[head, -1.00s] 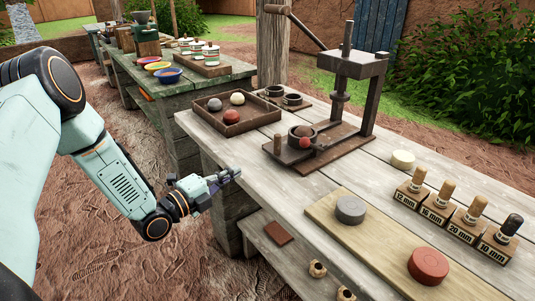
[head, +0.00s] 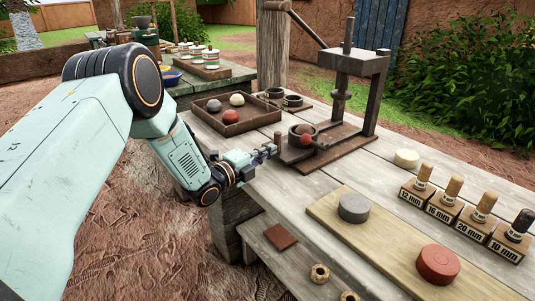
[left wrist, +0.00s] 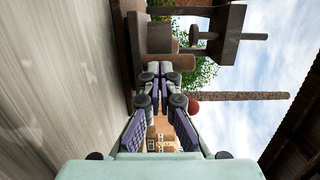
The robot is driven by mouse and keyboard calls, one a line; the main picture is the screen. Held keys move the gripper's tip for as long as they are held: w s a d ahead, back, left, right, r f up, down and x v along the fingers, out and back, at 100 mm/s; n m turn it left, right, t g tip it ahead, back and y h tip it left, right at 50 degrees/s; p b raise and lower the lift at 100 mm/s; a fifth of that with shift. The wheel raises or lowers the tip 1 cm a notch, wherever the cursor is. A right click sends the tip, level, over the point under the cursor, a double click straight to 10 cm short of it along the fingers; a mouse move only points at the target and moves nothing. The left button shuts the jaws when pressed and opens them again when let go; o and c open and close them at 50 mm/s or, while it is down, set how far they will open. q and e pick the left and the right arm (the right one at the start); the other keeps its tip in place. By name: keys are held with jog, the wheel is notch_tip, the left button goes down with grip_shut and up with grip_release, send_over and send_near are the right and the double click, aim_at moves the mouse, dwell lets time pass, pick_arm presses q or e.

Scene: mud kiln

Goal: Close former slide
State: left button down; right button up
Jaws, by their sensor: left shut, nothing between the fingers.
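The former is a dark press frame (head: 360,62) on a wooden base (head: 345,158) on the table. Which part is the slide is hard to tell. My left gripper (head: 271,149) is shut and empty, just left of the peg; contact cannot be told. In the left wrist view its closed fingers (left wrist: 163,72) point at the tan peg (left wrist: 181,62), with the red knob (left wrist: 194,107) and the frame (left wrist: 222,32) beyond.
A wooden tray (head: 245,123) with several balls lies behind my left gripper. Dark rings (head: 292,101) sit behind the press. A board (head: 390,240) with grey and red discs and labelled wooden blocks (head: 462,211) stand at right.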

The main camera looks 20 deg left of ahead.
aim_at(295, 142)
pick_arm(q)
jog(key=b+x, duration=0.2)
jog(key=x, duration=0.1)
jog(key=d+b+x, duration=0.1)
jog(key=b+x, duration=0.1)
jog(key=x, duration=0.2)
jog(key=b+x, duration=0.2)
jog(key=x, duration=0.2)
jog(key=shift+s+d+f, duration=0.15)
jog(key=shift+s+d, duration=0.05)
jog(key=shift+d, duration=0.25)
jog(key=shift+w+d+b, duration=0.3)
jog(key=shift+w+b, duration=0.1)
jog(key=shift+w, duration=0.1)
jog(key=shift+s, duration=0.1)
